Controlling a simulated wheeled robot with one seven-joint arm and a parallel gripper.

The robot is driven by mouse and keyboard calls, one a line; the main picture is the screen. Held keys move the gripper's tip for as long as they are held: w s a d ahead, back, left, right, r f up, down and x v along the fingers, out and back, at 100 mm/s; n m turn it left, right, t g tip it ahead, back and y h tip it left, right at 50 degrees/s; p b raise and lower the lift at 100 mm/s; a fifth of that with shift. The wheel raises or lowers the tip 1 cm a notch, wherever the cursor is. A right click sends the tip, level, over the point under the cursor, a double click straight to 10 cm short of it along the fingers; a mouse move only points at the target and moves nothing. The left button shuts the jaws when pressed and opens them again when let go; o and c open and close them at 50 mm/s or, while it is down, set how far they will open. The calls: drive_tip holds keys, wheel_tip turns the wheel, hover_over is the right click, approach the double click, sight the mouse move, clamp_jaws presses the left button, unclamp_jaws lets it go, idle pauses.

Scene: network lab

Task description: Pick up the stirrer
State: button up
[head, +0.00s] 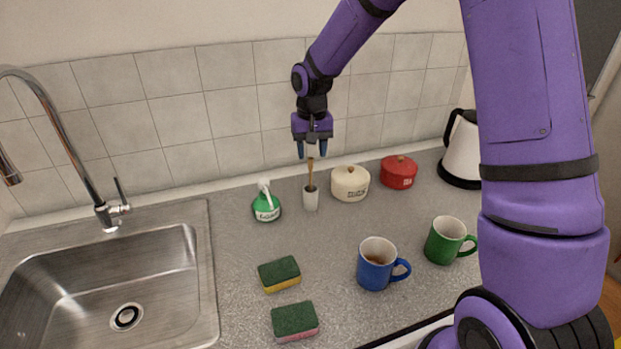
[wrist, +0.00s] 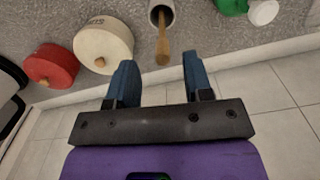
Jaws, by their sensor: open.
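The stirrer (head: 310,172) is a thin wooden stick. It stands upright in a small white cup (head: 311,200) on the grey counter, against the back wall. In the wrist view the stirrer (wrist: 162,45) points out of the cup (wrist: 160,12) toward the space between my fingers. My gripper (head: 312,150) is open and empty, pointing down just above the stirrer's top. Its blue fingers also show in the wrist view (wrist: 160,80), one on each side of the stirrer's line. The stirrer's lower end is hidden in the cup.
A green bottle (head: 266,206) stands left of the cup. A cream pot (head: 350,183) and a red pot (head: 398,172) stand to its right. Blue (head: 374,270) and green (head: 443,241) mugs and two sponges (head: 279,273) are nearer. A sink (head: 110,280) lies left.

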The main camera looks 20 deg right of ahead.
sight(310, 169)
drive_tip(key=shift+w+a+f, duration=0.1)
drive_tip(key=shift+w+f, duration=0.05)
drive_tip(key=shift+f, duration=2.7)
drive_tip(key=shift+c, duration=0.3)
clamp_jaws()
